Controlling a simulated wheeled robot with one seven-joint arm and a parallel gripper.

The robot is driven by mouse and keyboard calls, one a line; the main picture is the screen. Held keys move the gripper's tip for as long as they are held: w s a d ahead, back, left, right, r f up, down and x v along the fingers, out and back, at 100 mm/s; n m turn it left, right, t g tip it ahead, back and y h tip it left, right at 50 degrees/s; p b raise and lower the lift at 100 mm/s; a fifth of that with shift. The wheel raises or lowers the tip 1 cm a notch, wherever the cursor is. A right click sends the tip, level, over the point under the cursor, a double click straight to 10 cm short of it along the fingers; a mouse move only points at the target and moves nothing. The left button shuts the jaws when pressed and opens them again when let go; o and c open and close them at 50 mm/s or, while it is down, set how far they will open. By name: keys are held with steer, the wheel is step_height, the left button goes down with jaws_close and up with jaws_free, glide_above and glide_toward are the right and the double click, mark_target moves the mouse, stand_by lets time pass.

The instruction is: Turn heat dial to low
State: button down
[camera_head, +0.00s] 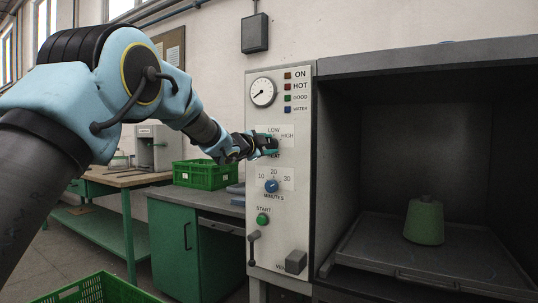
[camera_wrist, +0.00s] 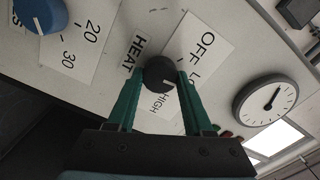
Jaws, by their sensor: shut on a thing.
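The heat dial (camera_wrist: 160,73) is a dark round knob on the light panel, beside the HEAT label. It sits between the teal fingertips of my gripper (camera_wrist: 156,76) in the wrist view, and the jaws are closed on its sides. A pale mark on its face seems to point between LOW and HIGH; its exact setting is hard to read. OFF, partly covered LOW, and HIGH are printed around it. In the head view my gripper (camera_head: 268,144) is at the panel and hides the dial.
The blue minutes dial (camera_head: 271,186) and green start button (camera_head: 262,219) are below on the control panel (camera_head: 254,120). A gauge (camera_head: 262,92) is above. To the right is an open chamber with a green cone (camera_head: 424,222) on a tray (camera_head: 365,262). A lever (camera_head: 252,248) hangs at lower left.

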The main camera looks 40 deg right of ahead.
steer(key=shift+f+m+b, duration=0.15)
steer(key=shift+m+b, duration=0.35)
steer(key=shift+m, duration=0.2)
steer(key=shift+c, duration=1.5)
jaws_free()
steer(key=b+v, duration=0.3)
steer(key=v, duration=0.8)
